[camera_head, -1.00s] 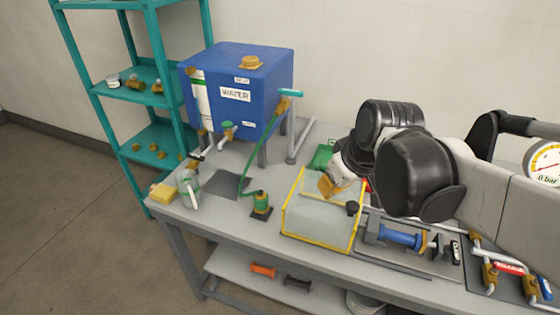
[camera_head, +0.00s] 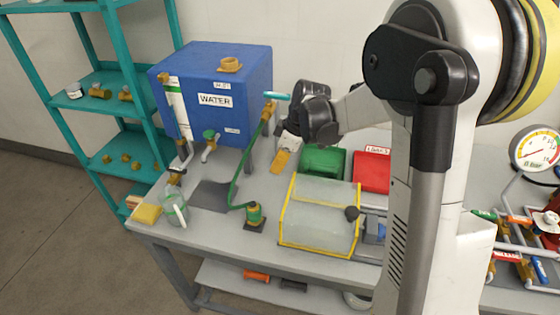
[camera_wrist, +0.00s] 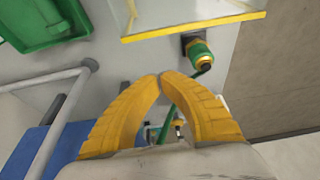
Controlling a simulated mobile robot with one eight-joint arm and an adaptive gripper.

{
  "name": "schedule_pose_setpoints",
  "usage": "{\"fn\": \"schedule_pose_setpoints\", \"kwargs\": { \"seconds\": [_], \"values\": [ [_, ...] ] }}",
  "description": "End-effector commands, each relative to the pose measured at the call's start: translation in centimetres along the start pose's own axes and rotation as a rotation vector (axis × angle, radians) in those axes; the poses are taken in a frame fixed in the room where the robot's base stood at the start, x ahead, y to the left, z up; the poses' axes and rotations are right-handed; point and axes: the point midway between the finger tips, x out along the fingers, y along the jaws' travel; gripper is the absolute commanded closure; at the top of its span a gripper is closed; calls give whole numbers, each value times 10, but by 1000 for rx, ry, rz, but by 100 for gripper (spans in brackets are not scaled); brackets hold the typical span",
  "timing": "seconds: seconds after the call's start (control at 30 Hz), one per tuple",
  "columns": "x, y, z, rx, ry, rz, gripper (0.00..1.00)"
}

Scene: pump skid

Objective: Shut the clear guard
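The clear guard (camera_head: 318,219) is a see-through box-like cover with yellow edges on the bench, right of the green and brass fitting. Its panels look lowered over the space inside, but the clear faces make its exact angle hard to tell. A black knob (camera_head: 352,213) sits at its right side. My gripper (camera_head: 281,162) is behind and left of the guard, apart from it, near the blue tank. In the wrist view its yellow fingers (camera_wrist: 160,77) meet at the tips with nothing between them. The guard's yellow edge (camera_wrist: 195,27) shows beyond them.
The blue water tank (camera_head: 220,95) stands at the left, with a green hose running to the fitting (camera_head: 254,214). A green bin (camera_head: 323,160) and red bin (camera_head: 372,168) sit behind the guard. My arm hides the bench to its right.

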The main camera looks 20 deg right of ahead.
Motion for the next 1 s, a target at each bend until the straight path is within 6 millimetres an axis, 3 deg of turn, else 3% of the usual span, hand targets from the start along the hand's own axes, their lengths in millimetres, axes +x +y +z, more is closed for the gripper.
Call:
{"fn": "schedule_pose_setpoints", "kwargs": {
  "seconds": [0.03,0.2,0.33,0.5,1.0],
  "values": [
    [15,0,0,-2,0,0,100],
    [49,0,1,0,0,0,100],
    [36,0,22,5,0,2,100],
    [31,0,35,3,0,1,100],
    [28,0,40,2,0,1,100]
  ]
}}
